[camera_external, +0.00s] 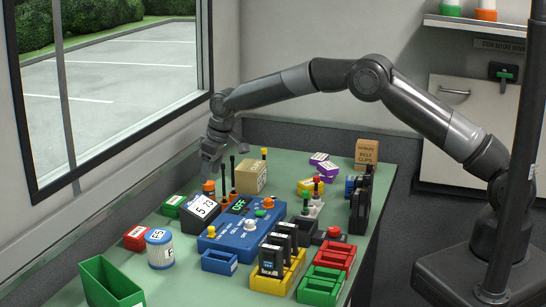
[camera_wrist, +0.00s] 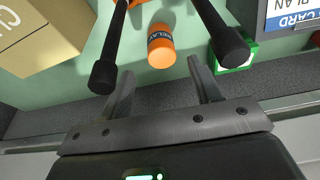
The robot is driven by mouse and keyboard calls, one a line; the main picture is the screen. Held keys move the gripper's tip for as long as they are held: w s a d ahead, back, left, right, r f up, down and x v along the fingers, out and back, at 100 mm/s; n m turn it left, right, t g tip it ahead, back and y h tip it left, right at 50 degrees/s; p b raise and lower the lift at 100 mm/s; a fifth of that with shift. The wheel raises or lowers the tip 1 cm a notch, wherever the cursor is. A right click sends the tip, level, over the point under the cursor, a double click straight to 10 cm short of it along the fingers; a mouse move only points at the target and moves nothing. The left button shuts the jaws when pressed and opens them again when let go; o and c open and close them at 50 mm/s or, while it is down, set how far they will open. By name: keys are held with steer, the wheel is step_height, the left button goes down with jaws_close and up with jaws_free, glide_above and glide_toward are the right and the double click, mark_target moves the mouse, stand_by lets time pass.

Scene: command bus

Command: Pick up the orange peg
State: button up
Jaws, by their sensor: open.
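My gripper (camera_external: 210,166) points down over that spot. In the wrist view, my gripper (camera_wrist: 161,68) shows two spread fingers, with the peg just beyond and between their tips. Nothing is held. The peg's lower part is hard to see.
Two tall black rods (camera_wrist: 104,72) flank the peg and stand close to my fingers. A cardboard box (camera_external: 251,177) is to the right. A blue console (camera_external: 240,235) stands in front. The window is behind.

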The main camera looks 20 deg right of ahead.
mark_target(208, 183)
steer(key=x, duration=0.6)
steer(key=shift+s+f, duration=0.25)
steer(key=shift+c, duration=0.6)
steer(key=c, duration=0.9)
steer(key=shift+c, duration=0.3)
steer(key=shift+r, duration=0.15)
